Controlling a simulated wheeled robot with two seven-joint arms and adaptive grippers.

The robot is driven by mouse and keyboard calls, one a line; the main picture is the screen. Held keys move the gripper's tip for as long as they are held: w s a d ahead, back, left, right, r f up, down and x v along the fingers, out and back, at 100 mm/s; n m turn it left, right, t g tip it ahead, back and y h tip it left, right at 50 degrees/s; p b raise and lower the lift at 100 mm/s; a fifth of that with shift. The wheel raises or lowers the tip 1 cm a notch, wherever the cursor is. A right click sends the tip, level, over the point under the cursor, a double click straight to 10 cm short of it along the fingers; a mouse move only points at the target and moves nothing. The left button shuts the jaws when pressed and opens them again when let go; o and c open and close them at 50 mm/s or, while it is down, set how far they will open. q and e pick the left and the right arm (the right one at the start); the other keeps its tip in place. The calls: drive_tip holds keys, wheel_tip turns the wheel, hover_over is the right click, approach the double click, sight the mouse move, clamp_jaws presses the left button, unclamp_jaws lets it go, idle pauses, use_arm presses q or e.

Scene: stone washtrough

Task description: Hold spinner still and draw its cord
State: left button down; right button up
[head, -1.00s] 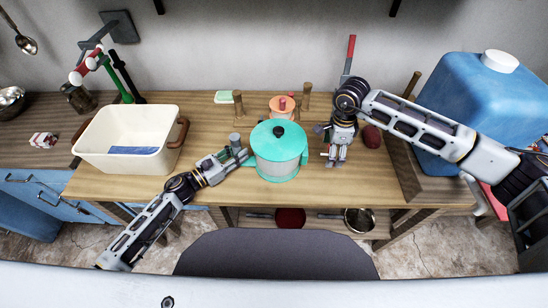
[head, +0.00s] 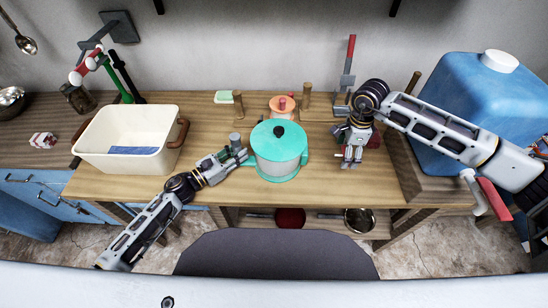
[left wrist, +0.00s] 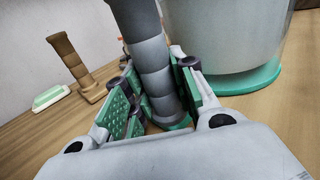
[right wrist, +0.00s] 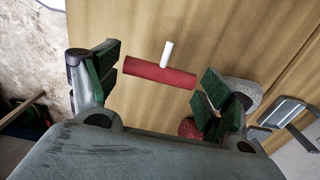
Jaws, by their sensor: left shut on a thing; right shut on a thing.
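The spinner (head: 278,162), a pale tub with a teal lid and black knob, stands upright on the wooden table. My left gripper (head: 238,153) is at its left side, shut on the spinner's upright grey post (left wrist: 148,55), with a pad on each side of it. My right gripper (head: 351,163) is to the right of the spinner, clear of the tub. In the right wrist view a red bar handle (right wrist: 158,72) with a short white stub lies between its pads, and the gripper is shut on it. I cannot make out a cord line between handle and spinner.
A cream basin (head: 97,160) stands at the left. An orange-lidded pot (head: 283,107) and wooden posts (head: 306,96) are behind the spinner. A large blue container (head: 470,110) stands at the right. The table front between spinner and right gripper is clear.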

drive_tip(key=shift+s+d+f, duration=0.1)
drive_tip(key=shift+s+f, duration=0.1)
drive_tip(key=shift+f, duration=0.1)
drive_tip(key=shift+w+a, duration=0.2)
drive_tip(key=shift+a, duration=4.4)
drive_tip(key=o, duration=1.1)
drive_tip(key=shift+w+a, duration=0.1)
drive_tip(key=shift+w, duration=0.05)
drive_tip(key=shift+r, duration=0.15)
drive_tip(key=shift+r, duration=0.2)
drive_tip(key=shift+w+r, duration=0.1)
drive_tip(key=shift+r, duration=3.35)
